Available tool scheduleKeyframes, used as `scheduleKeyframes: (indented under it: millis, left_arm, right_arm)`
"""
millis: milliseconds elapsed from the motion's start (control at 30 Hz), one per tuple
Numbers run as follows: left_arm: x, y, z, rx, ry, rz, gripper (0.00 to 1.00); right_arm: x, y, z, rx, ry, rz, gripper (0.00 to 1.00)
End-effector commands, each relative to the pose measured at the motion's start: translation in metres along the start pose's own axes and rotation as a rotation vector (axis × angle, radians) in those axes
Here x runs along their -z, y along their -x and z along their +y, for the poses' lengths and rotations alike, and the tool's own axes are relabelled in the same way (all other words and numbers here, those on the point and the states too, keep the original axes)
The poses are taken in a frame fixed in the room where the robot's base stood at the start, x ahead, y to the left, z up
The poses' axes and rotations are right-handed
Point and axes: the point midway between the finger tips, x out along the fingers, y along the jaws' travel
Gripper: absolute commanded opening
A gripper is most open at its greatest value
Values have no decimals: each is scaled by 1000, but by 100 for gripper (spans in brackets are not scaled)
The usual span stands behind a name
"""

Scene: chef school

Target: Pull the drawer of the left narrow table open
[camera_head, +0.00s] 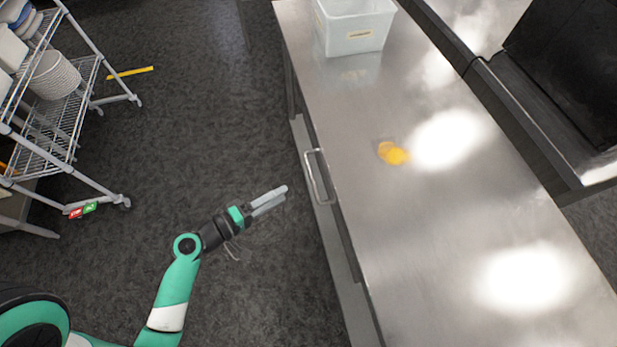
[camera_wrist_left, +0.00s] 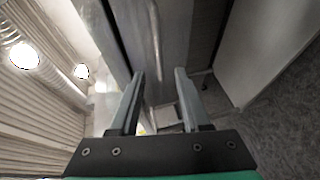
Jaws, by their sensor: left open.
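The narrow steel table (camera_head: 400,215) runs along the right half of the head view. Its drawer handle (camera_head: 319,177) is a vertical-looking metal bar on the table's left side. The drawer front looks flush with the table side. My left gripper (camera_head: 277,196) is open and empty, a short way left of the handle and apart from it. In the left wrist view the handle (camera_wrist_left: 155,35) shows ahead of the left gripper (camera_wrist_left: 161,80), on the drawer front (camera_wrist_left: 178,30). My right gripper is not in view.
A white bin (camera_head: 352,40) stands at the table's far end, and a yellow item (camera_head: 393,153) lies on the tabletop. A wire rack cart (camera_head: 60,110) with dishes stands at the left. The dark floor (camera_head: 200,130) between cart and table is mostly clear.

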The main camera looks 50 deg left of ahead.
Motion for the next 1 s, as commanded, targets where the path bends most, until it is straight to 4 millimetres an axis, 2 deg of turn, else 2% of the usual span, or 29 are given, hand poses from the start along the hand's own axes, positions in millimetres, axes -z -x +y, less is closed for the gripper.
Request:
scheduleKeyframes:
  millis: [133, 233, 500, 700, 1000]
  left_arm:
    - [0, -6, 1, -1, -5, -4, 47]
    - [-1, -19, 0, -1, -7, -7, 47]
    - [-1, -79, 1, -3, -10, -7, 47]
    - [-1, -110, 1, -1, -9, -4, 47]
    - [0, -117, 2, -1, -8, -2, 47]
  right_arm:
    - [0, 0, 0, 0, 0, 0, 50]
    - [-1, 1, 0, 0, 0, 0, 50]
    - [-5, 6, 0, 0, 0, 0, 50]
    - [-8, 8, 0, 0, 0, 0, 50]
    - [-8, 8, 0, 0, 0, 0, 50]
